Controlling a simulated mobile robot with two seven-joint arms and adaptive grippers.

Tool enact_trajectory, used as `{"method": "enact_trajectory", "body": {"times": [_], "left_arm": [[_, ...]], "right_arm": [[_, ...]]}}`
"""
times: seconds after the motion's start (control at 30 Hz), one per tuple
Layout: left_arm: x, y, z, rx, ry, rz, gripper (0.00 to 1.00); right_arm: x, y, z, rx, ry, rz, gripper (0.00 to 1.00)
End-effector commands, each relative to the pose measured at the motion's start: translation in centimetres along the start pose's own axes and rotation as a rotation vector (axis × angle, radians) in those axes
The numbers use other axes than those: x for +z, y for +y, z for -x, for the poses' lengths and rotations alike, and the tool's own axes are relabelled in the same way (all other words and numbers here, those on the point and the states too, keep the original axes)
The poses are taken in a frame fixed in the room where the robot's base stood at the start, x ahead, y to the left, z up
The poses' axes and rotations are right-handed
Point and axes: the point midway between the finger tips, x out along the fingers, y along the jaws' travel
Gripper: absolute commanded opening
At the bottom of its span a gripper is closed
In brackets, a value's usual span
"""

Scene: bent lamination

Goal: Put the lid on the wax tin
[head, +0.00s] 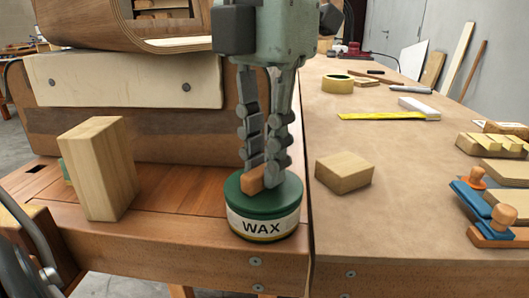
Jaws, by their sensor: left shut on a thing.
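The wax tin (262,227) stands upright near the front edge of the wooden bench, with a white band reading WAX. The round green lid (287,191) is over its top, looks level, and shows no clear gap above the white band. I cannot tell whether it is fully seated. A small orange-brown wooden block (253,181), apparently the lid's knob, rises from the lid. My left gripper (263,172) points straight down from above and is shut on this knob. Its fingers hide part of the knob and the lid's back. My right gripper is not in view.
A tall wooden block (98,170) stands left of the tin, and a low wooden block (344,172) lies to its right. Behind is a bent wood form with a pale clamped strip (120,80).

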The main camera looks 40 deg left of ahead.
Motion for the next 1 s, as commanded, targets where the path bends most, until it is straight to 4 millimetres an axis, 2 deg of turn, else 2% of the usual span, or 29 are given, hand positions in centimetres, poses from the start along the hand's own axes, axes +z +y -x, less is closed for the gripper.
{"method": "enact_trajectory", "body": {"times": [0.4, 0.43, 0.6, 0.83, 0.97, 1.0], "left_arm": [[0.02, 0.00, -0.21, 0.000, -0.001, 0.001, 0.00], [0.02, 0.00, -0.21, 0.000, -0.001, 0.001, 0.16], [0.02, 0.00, -0.21, 0.000, -0.001, 0.000, 0.37], [0.01, 0.00, -0.22, 0.000, 0.000, 0.000, 0.39], [0.01, 0.00, -0.23, 0.000, 0.000, 0.000, 0.55], [0.01, 0.00, -0.23, 0.000, 0.000, 0.000, 0.56]], "right_arm": [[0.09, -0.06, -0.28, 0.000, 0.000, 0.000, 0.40], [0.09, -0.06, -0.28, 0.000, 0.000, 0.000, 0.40], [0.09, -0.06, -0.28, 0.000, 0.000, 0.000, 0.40], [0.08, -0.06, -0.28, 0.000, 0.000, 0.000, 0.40], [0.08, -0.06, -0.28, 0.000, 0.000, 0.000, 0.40], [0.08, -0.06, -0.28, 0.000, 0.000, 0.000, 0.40]]}}
